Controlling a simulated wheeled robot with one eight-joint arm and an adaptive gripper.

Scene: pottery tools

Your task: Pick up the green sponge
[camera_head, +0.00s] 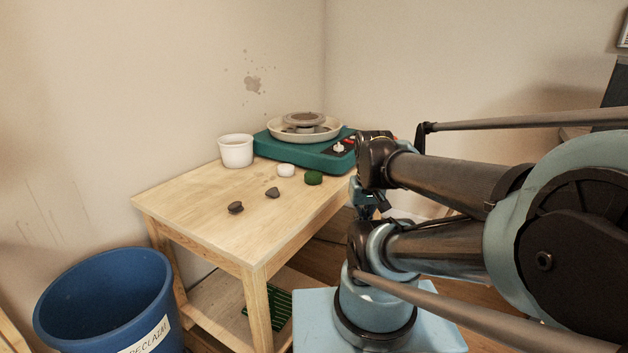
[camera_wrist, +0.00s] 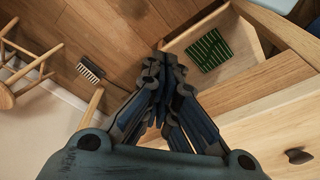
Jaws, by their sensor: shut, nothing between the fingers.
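The green sponge (camera_head: 313,178) is a small, dark green, rounded block. It lies on the wooden table top (camera_head: 190,205), near the right edge and in front of the teal pottery wheel (camera_head: 290,152). I do not see it in the wrist view. My gripper (camera_wrist: 164,66) is shut and empty in the wrist view, pointing down past the table's edge toward the floor and lower shelf. In the head view my arm stands to the right of the table and mostly hides my gripper, which is apart from the sponge.
A white sponge (camera_head: 286,170), two dark stones (camera_head: 236,208) (camera_head: 272,193) and a white pot (camera_head: 236,151) are on the table. A green slatted object (camera_wrist: 208,50) lies on the lower shelf. A blue bucket (camera_head: 105,300) stands front left. A brush (camera_wrist: 90,68) and stool (camera_wrist: 20,75) are beyond.

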